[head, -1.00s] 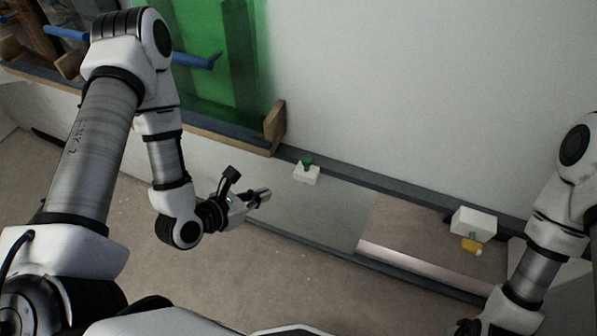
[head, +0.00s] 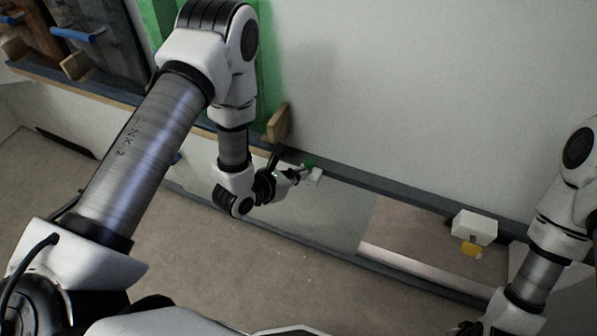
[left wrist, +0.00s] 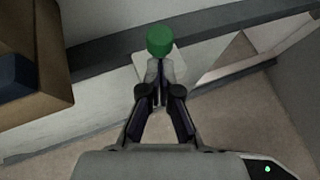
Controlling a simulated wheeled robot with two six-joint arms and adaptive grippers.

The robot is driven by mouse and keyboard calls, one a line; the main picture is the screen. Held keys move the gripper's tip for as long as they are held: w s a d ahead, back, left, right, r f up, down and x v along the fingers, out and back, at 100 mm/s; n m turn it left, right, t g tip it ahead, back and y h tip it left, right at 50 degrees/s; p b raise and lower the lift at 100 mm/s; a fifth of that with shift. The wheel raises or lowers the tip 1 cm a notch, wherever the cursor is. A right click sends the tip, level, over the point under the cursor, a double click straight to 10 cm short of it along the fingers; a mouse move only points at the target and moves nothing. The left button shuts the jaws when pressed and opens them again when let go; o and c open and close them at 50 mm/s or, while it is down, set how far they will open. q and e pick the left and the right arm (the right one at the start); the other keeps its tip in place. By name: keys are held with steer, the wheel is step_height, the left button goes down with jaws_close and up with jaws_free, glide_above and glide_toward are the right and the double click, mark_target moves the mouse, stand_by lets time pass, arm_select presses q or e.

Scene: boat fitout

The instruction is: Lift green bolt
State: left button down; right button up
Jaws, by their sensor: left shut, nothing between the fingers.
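The green bolt (head: 311,163) stands on a small white block (head: 316,177) on the ledge along the wall. In the left wrist view the bolt's round green head (left wrist: 160,40) shows just beyond my fingertips, with the white block (left wrist: 178,66) partly hidden behind them. My left gripper (head: 301,173) is shut and empty, its tips close to the bolt in both views. I cannot tell whether they touch it. My right arm is at the right edge, and its fingers do not show.
A larger white block (head: 474,226) with a yellow piece (head: 471,249) sits farther right along the ledge. A wooden bracket (head: 278,124) stands left of the bolt, also at upper left in the left wrist view (left wrist: 50,108). Blue-handled panels (head: 85,35) are at upper left.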

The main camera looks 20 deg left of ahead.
arm_select(q)
steer(key=shift+w, duration=0.1)
step_height(320, 180, up, 4)
steer(key=p, duration=0.3)
steer(key=shift+r, duration=0.1)
arm_select(e)
step_height(320, 180, up, 3)
arm_select(q)
steer(key=shift+f, duration=0.2)
steer(key=shift+a+f, duration=0.1)
steer(key=shift+f, duration=0.1)
steer(key=b, duration=0.2)
glide_toward(308, 162)
steer(key=s+a+f, duration=0.1)
steer(key=s+a, duration=0.1)
steer(key=s, duration=0.3)
steer(key=shift+s+a+r, duration=0.15)
steer(key=shift+s+a, duration=0.1)
steer(key=shift+s, duration=0.05)
arm_select(e)
steer(key=shift+s+d+f, duration=0.2)
steer(key=shift+s+f, duration=0.7)
steer(key=shift+s, duration=0.05)
